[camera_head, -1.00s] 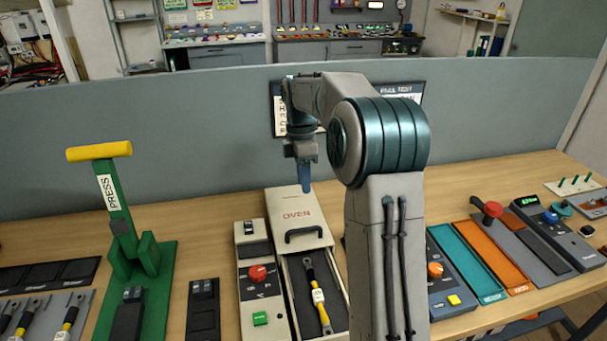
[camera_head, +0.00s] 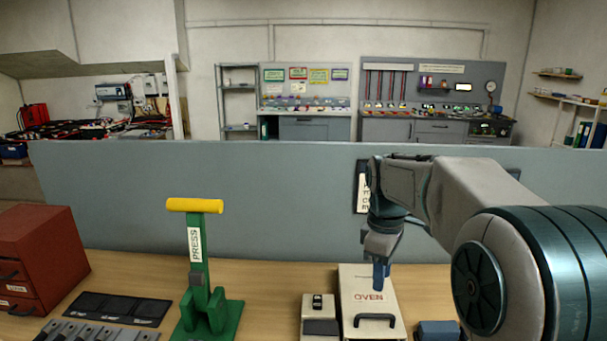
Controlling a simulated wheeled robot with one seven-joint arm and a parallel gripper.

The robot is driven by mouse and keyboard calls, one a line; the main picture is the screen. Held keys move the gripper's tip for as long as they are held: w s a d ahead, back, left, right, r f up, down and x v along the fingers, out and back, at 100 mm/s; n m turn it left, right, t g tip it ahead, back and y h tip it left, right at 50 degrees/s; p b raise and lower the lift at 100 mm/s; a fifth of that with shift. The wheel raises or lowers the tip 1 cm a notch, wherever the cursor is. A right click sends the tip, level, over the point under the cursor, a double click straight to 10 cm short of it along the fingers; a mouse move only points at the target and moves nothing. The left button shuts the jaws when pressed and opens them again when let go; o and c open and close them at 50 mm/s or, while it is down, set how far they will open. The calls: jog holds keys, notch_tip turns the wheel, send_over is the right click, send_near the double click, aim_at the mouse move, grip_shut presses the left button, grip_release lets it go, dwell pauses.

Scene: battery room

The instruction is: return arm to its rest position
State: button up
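My arm rises at the right of the head view, its elbow large in the foreground, its forearm reaching back and left. My gripper (camera_head: 381,276) hangs from the wrist, pointing down above or just behind the white oven box (camera_head: 365,277). Its fingers show as a narrow blue piece, seen from the side, so I cannot tell whether they are open or shut. No held object shows at the tips.
The green press (camera_head: 197,270) with its yellow handle stands left of the oven. A red drawer cabinet (camera_head: 38,255) is at the far left, with black pads (camera_head: 118,308) beside it. A grey partition (camera_head: 270,195) runs behind the bench (camera_head: 265,275).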

jog(key=s+a+f+m+t, duration=0.1)
jog(key=s+m, duration=0.4)
jog(key=s, duration=0.5)
jog(key=s+a+f+m+t, duration=0.1)
jog(key=s+f+m, duration=0.3)
jog(key=s, duration=0.5)
jog(key=m+t, duration=0.1)
jog(key=m, duration=0.1)
jog(key=shift+s+f+m+t, duration=0.15)
jog(key=shift+s+m+t, duration=0.15)
jog(key=shift+s, duration=0.05)
dwell(0.6)
